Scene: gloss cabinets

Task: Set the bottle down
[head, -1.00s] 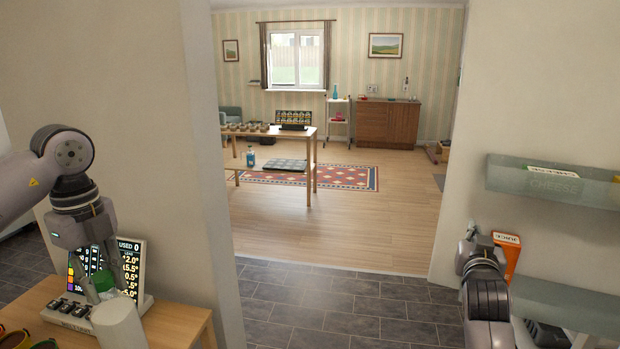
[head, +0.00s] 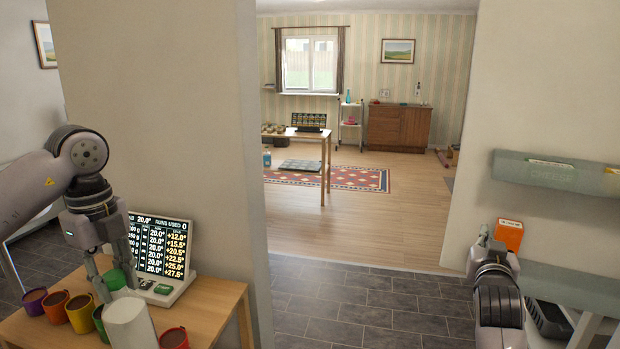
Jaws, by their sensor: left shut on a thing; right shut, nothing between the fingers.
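My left gripper (head: 104,284), at the lower left of the head view, is shut on a bottle (head: 131,324) with a white body and a green top. The bottle is in front of several coloured cups on a wooden table (head: 213,312). Its lower end is cut off by the picture edge, so I cannot tell whether it touches the table. My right gripper (head: 484,236) is at the lower right, shut and empty, with its fingertips hard to see.
A display panel (head: 160,252) stands behind the bottle. A red cup (head: 174,338) is close to its right. An orange box (head: 509,235) and grey wall bins (head: 560,172) are near my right arm. Dark tiled floor (head: 370,305) is clear between.

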